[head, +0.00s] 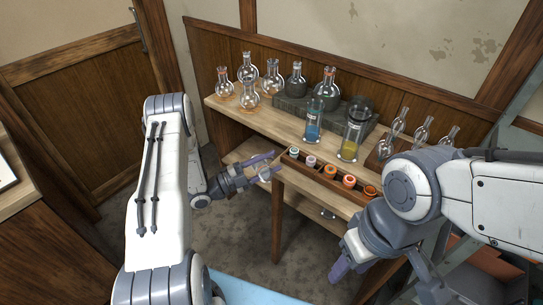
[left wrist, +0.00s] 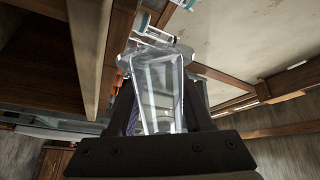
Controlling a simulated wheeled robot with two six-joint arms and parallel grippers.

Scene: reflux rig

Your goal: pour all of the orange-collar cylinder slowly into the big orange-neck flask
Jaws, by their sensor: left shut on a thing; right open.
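My left gripper (head: 271,165) is in front of the bench's left part, apart from the bench top. In the left wrist view it is shut on a clear glass vessel (left wrist: 160,95) with a wide flared end; no collar colour or liquid can be made out. A cylinder with blue liquid (head: 313,122) and one with yellow liquid (head: 350,143) stand on the bench. A large round flask (head: 326,90) stands on a dark raised block at the back; its neck looks orange, but this is small. My right gripper (head: 385,278) is open and empty at the lower right.
Several round flasks (head: 248,96) stand on the bench's left part. Smaller glassware (head: 421,134) stands at the right. A wooden rack of small capped jars (head: 330,171) runs along the front edge (head: 286,186). My right arm covers the bench's right end.

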